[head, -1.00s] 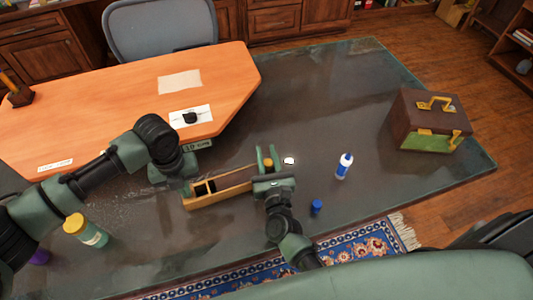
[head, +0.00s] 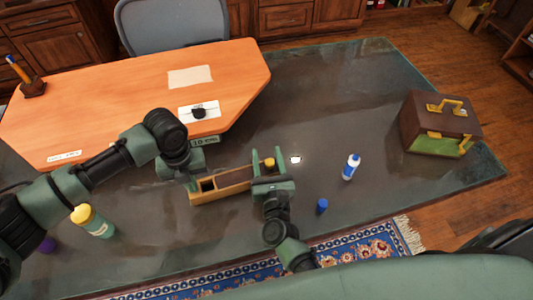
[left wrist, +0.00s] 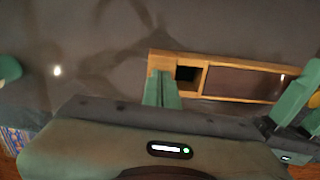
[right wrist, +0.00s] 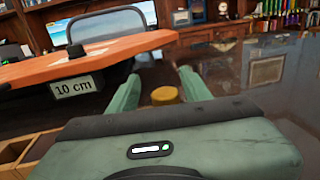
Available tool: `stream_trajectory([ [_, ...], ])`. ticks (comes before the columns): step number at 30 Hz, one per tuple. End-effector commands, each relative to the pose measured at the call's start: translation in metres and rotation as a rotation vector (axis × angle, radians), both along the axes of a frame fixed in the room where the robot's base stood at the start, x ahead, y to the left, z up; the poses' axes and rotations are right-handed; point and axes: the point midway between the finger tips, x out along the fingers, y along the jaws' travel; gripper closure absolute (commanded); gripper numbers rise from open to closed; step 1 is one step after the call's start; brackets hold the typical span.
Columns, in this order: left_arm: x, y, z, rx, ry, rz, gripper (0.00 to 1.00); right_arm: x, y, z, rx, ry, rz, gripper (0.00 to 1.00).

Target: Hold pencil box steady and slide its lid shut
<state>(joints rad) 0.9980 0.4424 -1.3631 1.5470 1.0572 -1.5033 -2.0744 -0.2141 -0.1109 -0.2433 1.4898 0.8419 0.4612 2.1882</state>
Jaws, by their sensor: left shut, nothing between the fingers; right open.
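The wooden pencil box (head: 222,193) lies on the dark glass tabletop, its long side running left to right. In the left wrist view its pale rim (left wrist: 228,66) frames a small dark opening at the left end and a brown lid panel (left wrist: 240,83) to the right. My left gripper (head: 192,180) is shut and empty at the box's left end; its fingers (left wrist: 162,90) overlap the end wall, contact unclear. My right gripper (head: 267,166) is open near the right end, its fingers either side of a round yellow knob (head: 269,162). Whether the knob joins the lid is hidden.
A blue-and-white bottle (head: 351,166) and a blue cap or small cylinder (head: 321,205) stand right of the box. An orange desk section (head: 110,110) lies behind it. A yellow-capped bottle (head: 95,222) is at the left. A brown case (head: 440,122) stands far right.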

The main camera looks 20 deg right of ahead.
Motion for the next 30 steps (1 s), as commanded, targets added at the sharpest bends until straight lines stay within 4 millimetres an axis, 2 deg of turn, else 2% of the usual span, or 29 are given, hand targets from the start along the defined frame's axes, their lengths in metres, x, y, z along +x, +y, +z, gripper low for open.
stream_trajectory([
  [1, -0.005, 0.0, -0.007, 0.003, 0.013, -0.003, 1.0, -0.008, 0.001, -0.002, -0.001, 0.002, 0.001, 0.51],
  [9, -0.005, 0.0, -0.007, 0.004, 0.013, -0.003, 1.0, -0.065, 0.008, -0.002, -0.001, 0.002, 0.002, 0.51],
  [15, -0.005, 0.0, -0.007, 0.004, 0.013, -0.003, 1.0, -0.099, 0.013, -0.001, 0.0, 0.0, 0.003, 0.51],
  [21, -0.005, 0.0, -0.007, 0.004, 0.014, -0.003, 1.0, -0.112, 0.015, 0.0, 0.0, -0.001, 0.002, 0.51],
  [30, -0.005, 0.001, -0.007, 0.004, 0.014, -0.003, 1.0, -0.112, 0.015, 0.0, 0.0, -0.002, 0.001, 0.51],
])
